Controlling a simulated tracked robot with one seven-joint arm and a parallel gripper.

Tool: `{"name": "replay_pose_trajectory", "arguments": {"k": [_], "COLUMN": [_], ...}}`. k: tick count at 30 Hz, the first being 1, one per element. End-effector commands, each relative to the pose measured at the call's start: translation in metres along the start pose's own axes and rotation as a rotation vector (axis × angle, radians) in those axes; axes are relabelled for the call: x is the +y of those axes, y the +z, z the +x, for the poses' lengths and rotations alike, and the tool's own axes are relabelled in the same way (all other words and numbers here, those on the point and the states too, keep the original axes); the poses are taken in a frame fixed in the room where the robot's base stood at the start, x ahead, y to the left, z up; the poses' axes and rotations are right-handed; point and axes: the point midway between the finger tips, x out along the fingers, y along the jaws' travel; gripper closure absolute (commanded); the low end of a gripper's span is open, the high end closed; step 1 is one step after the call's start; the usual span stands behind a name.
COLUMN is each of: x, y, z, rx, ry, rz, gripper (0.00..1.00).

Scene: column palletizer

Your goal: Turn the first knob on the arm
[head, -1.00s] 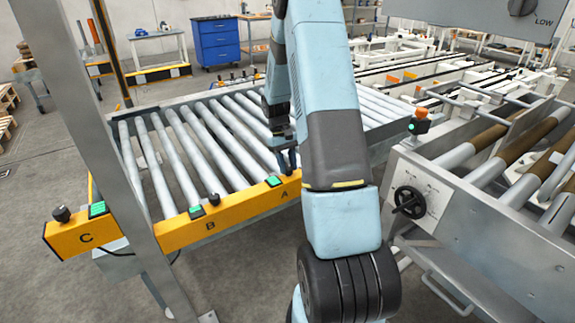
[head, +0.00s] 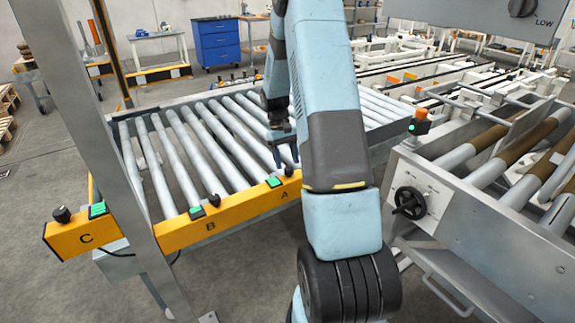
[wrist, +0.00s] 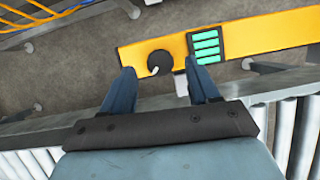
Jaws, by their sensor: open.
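A yellow bar (head: 240,212) with labels C, B and A runs along the roller conveyor's front edge. A black knob (head: 289,170) stands by label A, beside a green block (head: 273,182). Another dark knob (head: 214,199) is by B and one (head: 61,214) is by C. My gripper (head: 284,153) is just above and behind the A knob. In the wrist view my gripper (wrist: 159,70) is open and empty. A round black knob (wrist: 160,62) with a white pointer shows between its fingertips, beside green strips (wrist: 205,46). Contact cannot be told.
The roller bed (head: 185,150) lies under my arm. A grey post (head: 100,140) stands at left. At right is a machine with a black handwheel (head: 410,202). A grey box (head: 480,18) with a LOW dial hangs at top right.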

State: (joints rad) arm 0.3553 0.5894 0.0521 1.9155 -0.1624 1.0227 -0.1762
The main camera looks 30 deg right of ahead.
Motion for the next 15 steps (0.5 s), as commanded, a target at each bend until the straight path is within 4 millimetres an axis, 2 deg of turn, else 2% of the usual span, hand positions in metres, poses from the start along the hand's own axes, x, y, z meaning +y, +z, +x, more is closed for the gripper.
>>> {"name": "replay_pose_trajectory", "arguments": {"k": [9, 15], "x": [0.000, 0.000], "y": [-0.001, -0.001], "z": [-0.064, -0.096], "rx": [0.005, 0.003], "ry": [0.001, 0.001], "rz": [0.000, -0.001], "gripper": [0.40, 0.40]}}
